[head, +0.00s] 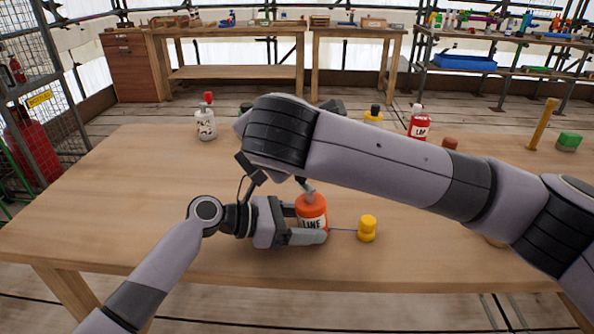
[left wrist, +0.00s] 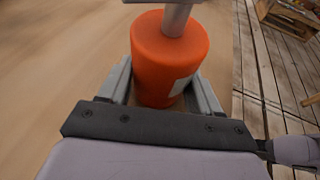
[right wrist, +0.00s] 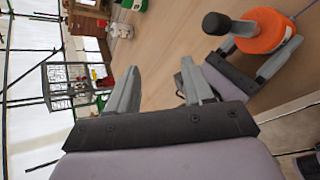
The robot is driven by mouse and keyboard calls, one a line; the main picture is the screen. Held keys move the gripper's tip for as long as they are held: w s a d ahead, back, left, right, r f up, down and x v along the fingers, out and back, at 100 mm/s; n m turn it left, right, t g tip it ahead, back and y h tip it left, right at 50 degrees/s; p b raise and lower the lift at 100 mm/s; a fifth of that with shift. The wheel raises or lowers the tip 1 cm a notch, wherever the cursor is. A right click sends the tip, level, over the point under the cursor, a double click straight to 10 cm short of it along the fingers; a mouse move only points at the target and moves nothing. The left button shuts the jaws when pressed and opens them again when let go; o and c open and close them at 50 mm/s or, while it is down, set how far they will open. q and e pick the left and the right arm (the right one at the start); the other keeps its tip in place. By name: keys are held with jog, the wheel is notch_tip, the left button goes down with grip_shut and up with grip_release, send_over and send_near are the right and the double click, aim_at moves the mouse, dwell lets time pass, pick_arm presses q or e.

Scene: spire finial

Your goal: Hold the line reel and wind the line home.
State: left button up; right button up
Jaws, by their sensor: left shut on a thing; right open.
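The orange line reel (head: 312,208), with a white LINE label, stands near the front of the table. My left gripper (head: 308,222) is shut around its sides; the left wrist view shows the reel (left wrist: 168,62) between both fingers. A grey crank arm rises from the reel's top and ends in a black knob (right wrist: 216,23) in the right wrist view. A thin line runs from the reel to a yellow bobbin-like piece (head: 367,228) at its right. My right gripper (right wrist: 160,78) is open and empty, apart from the knob. In the head view my right arm mostly hides it.
A white bottle with a red cap (head: 206,122), a red bottle (head: 419,123) and a green-topped block (head: 569,141) stand farther back on the wooden table (head: 110,210). The table's left side is clear. My right arm crosses above the middle.

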aim_at(299, 181)
jog(key=w+d+m+y, duration=0.2)
jog(key=d, duration=0.1)
jog(key=w+d+f+m+y, duration=0.1)
jog(key=d, duration=0.1)
jog(key=shift+f+m+t, duration=0.1)
jog(key=shift+m+t, duration=0.3)
jog(key=d+m+y, duration=0.2)
jog(key=d, duration=0.1)
jog(key=d+m+t+y, duration=0.1)
jog(key=d, duration=0.1)
jog(key=shift+s+f, duration=0.3)
jog(key=shift+f, duration=0.1)
jog(key=s+d+f+m+g+y, duration=0.1)
jog(key=s+d+f+m+y, duration=0.4)
jog(key=m, duration=0.5)
jog(key=x, duration=1.1)
jog(key=shift+s+a+f, duration=0.15)
jog(key=shift+a, duration=0.45)
jog(key=shift+h, duration=0.3)
grip_shut()
